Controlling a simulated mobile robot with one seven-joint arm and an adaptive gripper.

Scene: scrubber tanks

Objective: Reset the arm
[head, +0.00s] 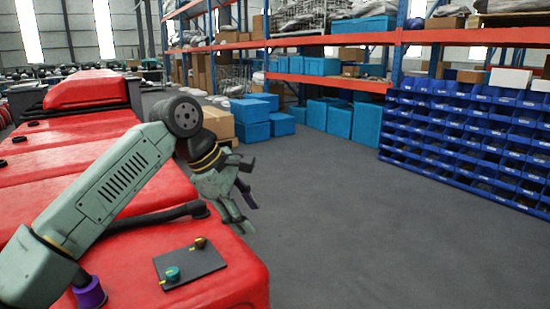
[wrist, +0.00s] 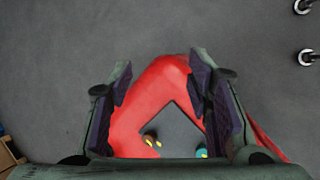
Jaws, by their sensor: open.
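My arm reaches over the red scrubber tank (head: 110,262) in the head view. My gripper (head: 248,215) hangs at the tank's front right edge, with its fingers pointing down and to the right. In the wrist view my gripper (wrist: 160,85) is open, its two fingers wide apart with nothing between the tips. A dark square plate (head: 189,265) lies on the tank top, below and in front of the gripper. It carries a teal knob (head: 172,273) and a dark knob with a yellow mark (head: 200,243). The plate also shows between the fingers in the wrist view (wrist: 177,128).
A black hose or handle (head: 155,218) runs across the tank near my gripper. Blue bins (head: 265,115) and cardboard boxes (head: 217,122) stand behind. A blue bin rack (head: 470,140) and orange shelving (head: 340,39) line the back. The grey floor (head: 370,230) on the right is clear.

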